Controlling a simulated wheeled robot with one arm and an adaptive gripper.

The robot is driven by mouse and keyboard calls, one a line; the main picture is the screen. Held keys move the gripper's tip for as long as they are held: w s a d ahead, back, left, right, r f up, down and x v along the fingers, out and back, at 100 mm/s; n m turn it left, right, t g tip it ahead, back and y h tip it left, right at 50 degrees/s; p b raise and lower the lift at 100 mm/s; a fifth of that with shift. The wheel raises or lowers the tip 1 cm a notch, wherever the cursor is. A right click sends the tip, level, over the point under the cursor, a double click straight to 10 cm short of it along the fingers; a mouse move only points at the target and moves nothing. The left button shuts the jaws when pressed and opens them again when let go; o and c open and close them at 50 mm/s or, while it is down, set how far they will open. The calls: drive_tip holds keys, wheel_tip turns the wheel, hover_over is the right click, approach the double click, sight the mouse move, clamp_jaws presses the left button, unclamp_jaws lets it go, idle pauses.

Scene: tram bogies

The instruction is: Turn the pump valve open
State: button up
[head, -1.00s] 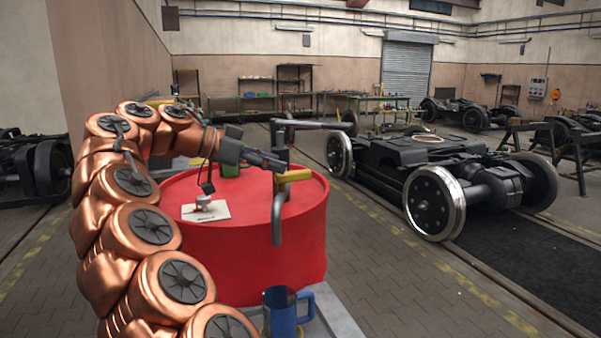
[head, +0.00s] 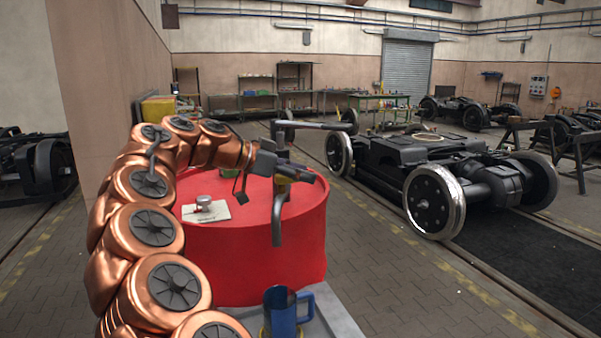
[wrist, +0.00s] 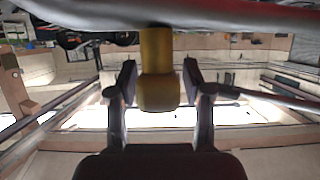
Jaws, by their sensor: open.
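The pump's grey pipe (head: 277,222) stands at the red drum (head: 250,250), its spout bent down on the drum's near side. The yellow valve handle (head: 281,181) shows only as a small piece beside my gripper (head: 303,174), which covers part of that area. In the wrist view the yellow handle (wrist: 158,75) sits between the two open fingers of my gripper (wrist: 158,88), with a gap on each side. The grey pipe (wrist: 200,14) crosses the top of that view. A blue mug (head: 283,315) stands below the spout.
A white card with a small metal cap (head: 204,203) lies on the drum lid. The mug is on a grey platform (head: 338,318) in front. A bogie (head: 430,165) stands on rails at the right, with free floor between.

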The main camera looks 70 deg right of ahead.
drive_tip(key=shift+c, duration=0.2)
clamp_jaws()
idle(0.4)
